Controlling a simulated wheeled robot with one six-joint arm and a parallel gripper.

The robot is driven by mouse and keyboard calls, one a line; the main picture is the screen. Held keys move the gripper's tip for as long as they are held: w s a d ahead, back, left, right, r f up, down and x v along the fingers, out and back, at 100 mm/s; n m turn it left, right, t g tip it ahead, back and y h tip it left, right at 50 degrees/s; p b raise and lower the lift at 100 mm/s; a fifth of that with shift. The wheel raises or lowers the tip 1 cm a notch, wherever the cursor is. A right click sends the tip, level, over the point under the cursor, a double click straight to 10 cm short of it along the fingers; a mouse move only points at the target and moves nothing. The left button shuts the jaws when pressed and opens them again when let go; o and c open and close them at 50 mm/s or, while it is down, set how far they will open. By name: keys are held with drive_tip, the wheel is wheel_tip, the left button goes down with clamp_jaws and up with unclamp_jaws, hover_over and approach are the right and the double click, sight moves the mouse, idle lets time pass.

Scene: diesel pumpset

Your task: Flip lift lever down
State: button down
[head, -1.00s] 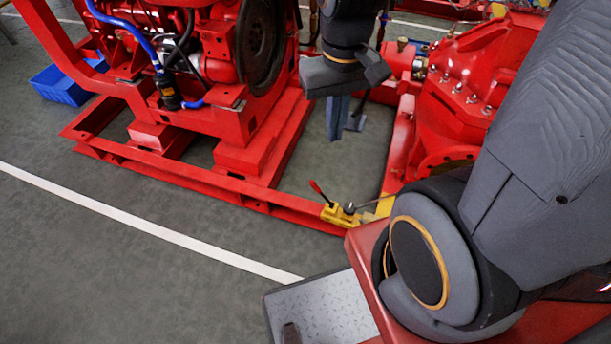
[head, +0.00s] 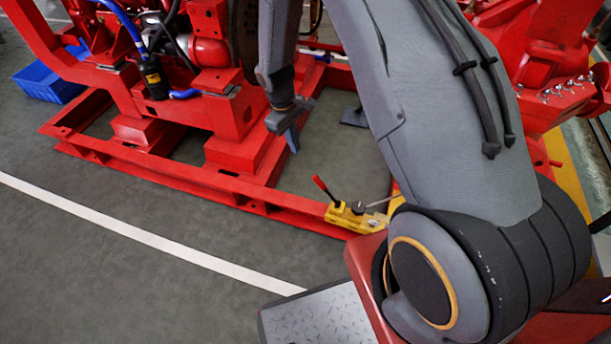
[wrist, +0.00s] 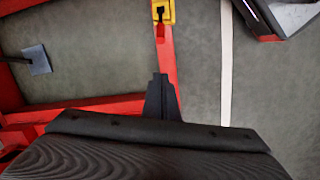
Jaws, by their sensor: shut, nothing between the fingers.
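The lift lever (head: 322,187) has a red grip on a thin dark rod. It rises from a yellow block (head: 352,217) at the front corner of the red frame and tilts up to the left. In the wrist view the yellow block (wrist: 164,10) is at the top edge, with the red grip (wrist: 160,31) just below it. My gripper (head: 292,141) is shut and empty, pointing down above and behind the lever in the head view, clearly apart from it. In the wrist view my fingers (wrist: 161,80) point up the picture towards the lever.
The red base frame (head: 190,190) carries the engine at the left. A red machine (head: 540,60) stands at the right behind my arm. A blue bin (head: 48,85) is at the far left. The grey floor (head: 110,260) before the frame is clear, crossed by a white line.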

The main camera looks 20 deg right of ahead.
drive_tip(key=shift+n, duration=0.3)
drive_tip(key=f, duration=0.2)
drive_tip(key=w+f, duration=0.1)
drive_tip(key=f, duration=0.1)
drive_tip(key=shift+w+a+b, duration=0.15)
drive_tip(key=shift+a+b, duration=0.05)
drive_tip(key=shift+b, duration=0.1)
drive_tip(key=shift+f, duration=0.1)
drive_tip(key=s+d+f+b, duration=0.1)
drive_tip(key=s+d+f, duration=0.2)
drive_tip(key=f, duration=0.5)
drive_tip(key=shift+s+d, duration=0.2)
drive_tip(key=shift+d, duration=0.2)
drive_tip(key=shift+r, duration=0.15)
